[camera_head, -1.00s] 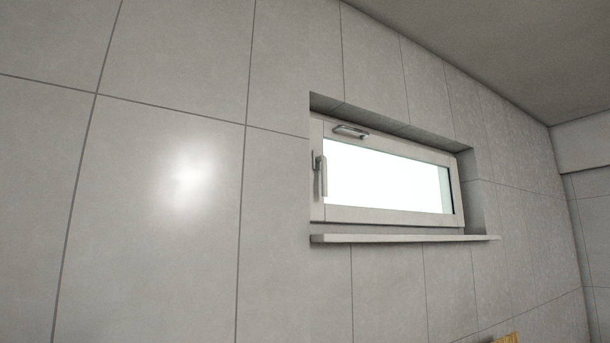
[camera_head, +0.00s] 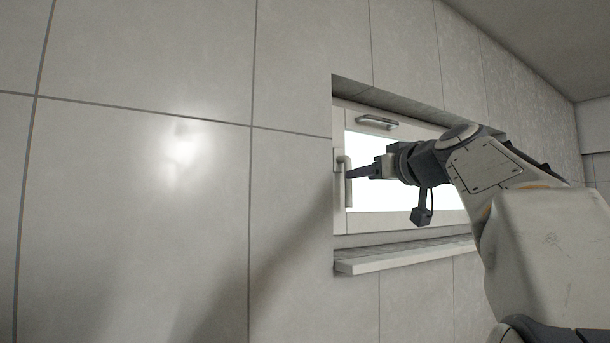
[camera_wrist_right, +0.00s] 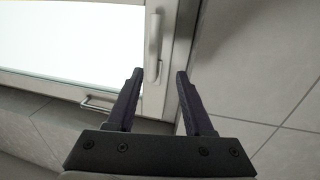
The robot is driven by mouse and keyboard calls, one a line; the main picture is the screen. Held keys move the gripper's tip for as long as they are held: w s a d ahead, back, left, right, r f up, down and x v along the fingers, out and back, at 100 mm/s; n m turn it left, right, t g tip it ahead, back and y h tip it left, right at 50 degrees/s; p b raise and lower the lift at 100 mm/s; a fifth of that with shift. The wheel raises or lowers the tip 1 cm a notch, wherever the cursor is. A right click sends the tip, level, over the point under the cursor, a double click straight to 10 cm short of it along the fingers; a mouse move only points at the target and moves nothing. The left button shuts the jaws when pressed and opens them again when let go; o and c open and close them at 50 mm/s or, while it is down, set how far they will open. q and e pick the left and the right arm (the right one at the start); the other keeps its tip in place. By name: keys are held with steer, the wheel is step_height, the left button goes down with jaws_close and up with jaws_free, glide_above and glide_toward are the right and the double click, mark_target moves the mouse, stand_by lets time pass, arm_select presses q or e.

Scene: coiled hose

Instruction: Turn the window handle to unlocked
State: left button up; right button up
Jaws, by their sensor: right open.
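The window handle (camera_head: 346,182) is a pale lever on the left side of the white window frame and hangs straight down in the head view. It also shows in the right wrist view (camera_wrist_right: 153,45). My right gripper (camera_head: 351,174) reaches in from the right, with its fingertips close to the handle. In the right wrist view the dark fingers (camera_wrist_right: 160,74) are apart with nothing held. The handle's near end appears in the gap between the tips. I cannot tell whether they touch it. My left gripper is not in view.
The window is set into a grey tiled wall (camera_head: 290,60). A metal bar fitting (camera_head: 377,122) is on the upper frame. A sill (camera_head: 400,254) juts out below the window. My right arm covers much of the glass. The wall to the left is clear.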

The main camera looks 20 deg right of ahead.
steer(key=w+p, duration=0.2)
steer(key=w, duration=0.1)
steer(key=w+d+p, duration=0.1)
steer(key=w, duration=0.2)
steer(key=w+p, duration=0.2)
steer(key=w, duration=0.1)
steer(key=shift+w+d+p, duration=0.15)
steer(key=shift+d+p, duration=0.15)
steer(key=shift+d, duration=0.05)
jaws_close()
stand_by(0.9)
